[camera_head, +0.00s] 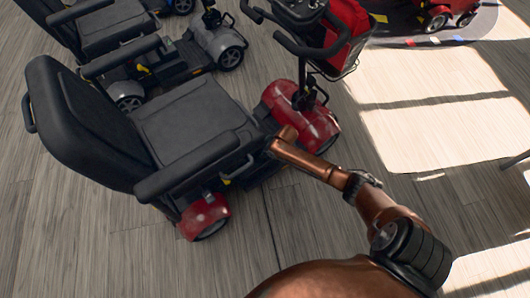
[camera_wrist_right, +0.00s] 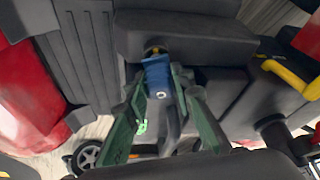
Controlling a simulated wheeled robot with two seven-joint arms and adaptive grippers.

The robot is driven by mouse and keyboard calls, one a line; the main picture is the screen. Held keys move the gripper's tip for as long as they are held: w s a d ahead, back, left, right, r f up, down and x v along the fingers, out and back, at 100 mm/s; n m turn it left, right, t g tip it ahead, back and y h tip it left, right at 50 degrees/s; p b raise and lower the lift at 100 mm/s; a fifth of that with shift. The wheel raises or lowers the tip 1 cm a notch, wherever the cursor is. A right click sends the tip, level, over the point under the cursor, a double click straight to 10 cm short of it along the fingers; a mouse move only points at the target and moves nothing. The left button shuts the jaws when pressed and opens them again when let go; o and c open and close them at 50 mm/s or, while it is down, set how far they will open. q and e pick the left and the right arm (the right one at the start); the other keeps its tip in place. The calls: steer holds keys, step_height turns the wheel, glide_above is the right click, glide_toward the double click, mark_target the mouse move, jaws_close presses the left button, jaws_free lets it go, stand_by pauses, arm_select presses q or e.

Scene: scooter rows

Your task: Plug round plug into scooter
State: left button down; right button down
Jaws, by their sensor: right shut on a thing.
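The red scooter with a black padded seat (camera_head: 185,120) stands in the middle left of the head view. My right arm reaches in from the lower right to the front edge of this seat; its fingers are hidden there. In the right wrist view, my right gripper (camera_wrist_right: 158,84) has green fingers shut on a blue round plug (camera_wrist_right: 157,73). The plug's far end is by a small yellow part under a black block of the scooter (camera_wrist_right: 185,35). I cannot tell whether the plug is in a socket or just touching. My left gripper is not in view.
A grey scooter (camera_head: 205,50) stands behind at the upper left. Another red scooter (camera_head: 440,12) is at the top right. The wooden floor (camera_head: 410,130) on the right is clear and sunlit.

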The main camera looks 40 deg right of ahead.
steer(key=shift+f+b, duration=0.4)
steer(key=shift+f, duration=0.45)
steer(key=c, duration=1.6)
jaws_free()
steer(key=v, duration=1.2)
steer(key=shift+s, duration=0.1)
